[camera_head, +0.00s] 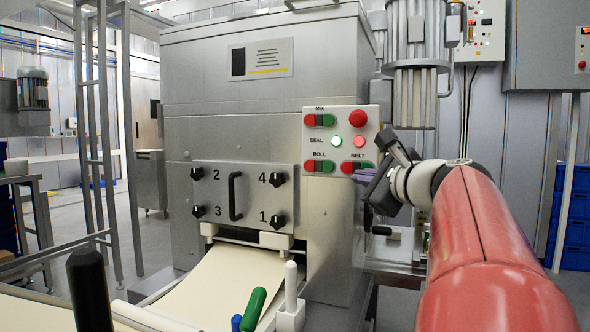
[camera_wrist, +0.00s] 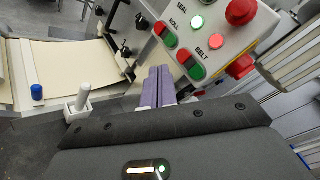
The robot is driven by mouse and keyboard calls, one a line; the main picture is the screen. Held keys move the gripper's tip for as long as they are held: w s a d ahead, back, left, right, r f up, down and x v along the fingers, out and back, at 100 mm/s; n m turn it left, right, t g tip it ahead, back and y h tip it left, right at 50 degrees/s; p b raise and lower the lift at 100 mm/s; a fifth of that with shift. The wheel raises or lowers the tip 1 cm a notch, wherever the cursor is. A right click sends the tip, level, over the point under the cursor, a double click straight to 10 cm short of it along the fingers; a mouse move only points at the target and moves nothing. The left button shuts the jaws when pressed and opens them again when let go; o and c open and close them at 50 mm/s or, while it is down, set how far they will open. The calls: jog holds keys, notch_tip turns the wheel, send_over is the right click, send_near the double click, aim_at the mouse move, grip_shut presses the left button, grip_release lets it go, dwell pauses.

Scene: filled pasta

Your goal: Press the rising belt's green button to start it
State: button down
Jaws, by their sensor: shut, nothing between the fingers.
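The control panel (camera_head: 311,148) is on the right of the steel machine's front. Its BELT switch is a red and green pair at the lower right; the green BELT button (camera_head: 368,165) shows just left of my gripper. In the wrist view the green BELT button (camera_wrist: 197,73) is right of the fingertips, below its red half. My gripper (camera_head: 361,178) has its purple fingers shut together with nothing between them. The fingers (camera_wrist: 160,69) show in the wrist view, slightly left of the BELT switch. I cannot tell whether they touch the panel.
The ROLL switch (camera_wrist: 165,34) is a similar red and green pair nearby. A red mushroom button (camera_head: 358,118) sits at the panel's top right. A green lamp (camera_head: 336,141) and a red lamp (camera_head: 359,141) are lit. A dough sheet (camera_head: 213,284) lies below.

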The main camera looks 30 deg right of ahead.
jog(key=w+d+p, duration=0.2)
jog(key=w+d, duration=0.3)
jog(key=d, duration=0.1)
jog(key=shift+w+d+p, duration=0.3)
jog(key=shift+w+p, duration=0.05)
jog(key=shift+w+d, duration=0.1)
dwell(2.1)
jog(key=shift+w+d, duration=0.2)
jog(key=shift+d, duration=0.05)
jog(key=shift+w+d+p, duration=0.25)
jog(key=shift+d+p, duration=0.05)
dwell(0.8)
jog(key=shift+s+a, duration=0.1)
jog(key=shift+s+a+b, duration=0.4)
jog(key=shift+s+a, duration=0.05)
jog(key=shift+a, duration=0.1)
jog(key=shift+s+a+b, duration=0.8)
jog(key=shift+s+a, duration=0.8)
jog(key=shift+a, duration=0.3)
